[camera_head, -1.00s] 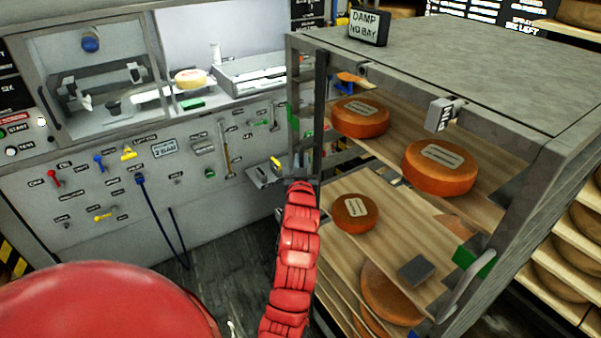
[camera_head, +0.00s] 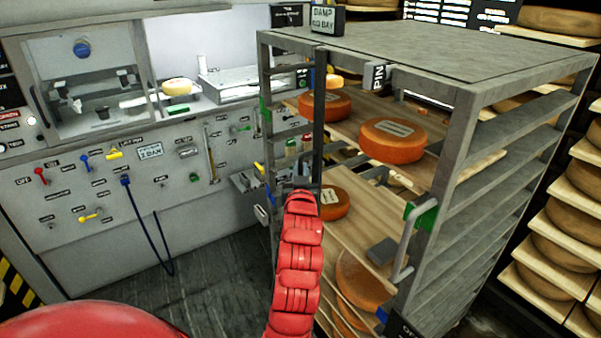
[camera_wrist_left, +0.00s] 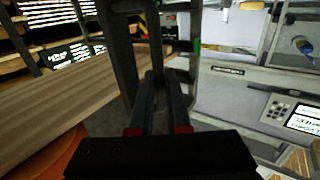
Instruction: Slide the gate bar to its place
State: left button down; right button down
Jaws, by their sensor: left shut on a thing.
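The gate bar (camera_head: 319,110) is a dark upright bar at the open front of the grey cheese rack (camera_head: 455,150). It stands a little right of the rack's left front post (camera_head: 266,100), below the top front rail. My left gripper (camera_head: 310,188) is at the bar's lower part, its fingertips partly hidden by my red arm. In the left wrist view, my two dark fingers (camera_wrist_left: 160,78) are closed on the upright bar (camera_wrist_left: 156,35). A small grey tag (camera_head: 375,78) hangs on the top rail, right of the bar. My right gripper is out of view.
Orange cheese wheels (camera_head: 393,140) lie on wooden shelves behind the bar. A pale handle (camera_head: 403,245) and green block (camera_head: 425,213) sit at the right front post. A control panel (camera_head: 100,200) stands at left. A sign (camera_head: 327,18) stands on the rack.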

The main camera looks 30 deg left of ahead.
pick_arm(q)
jog(key=shift+d, duration=0.1)
jog(key=c, duration=1.3)
grip_release()
jog(key=shift+f, duration=0.1)
jog(key=o, duration=0.4)
jog(key=shift+d, duration=0.2)
jog(key=shift+a, duration=0.1)
jog(key=shift+s, duration=0.15)
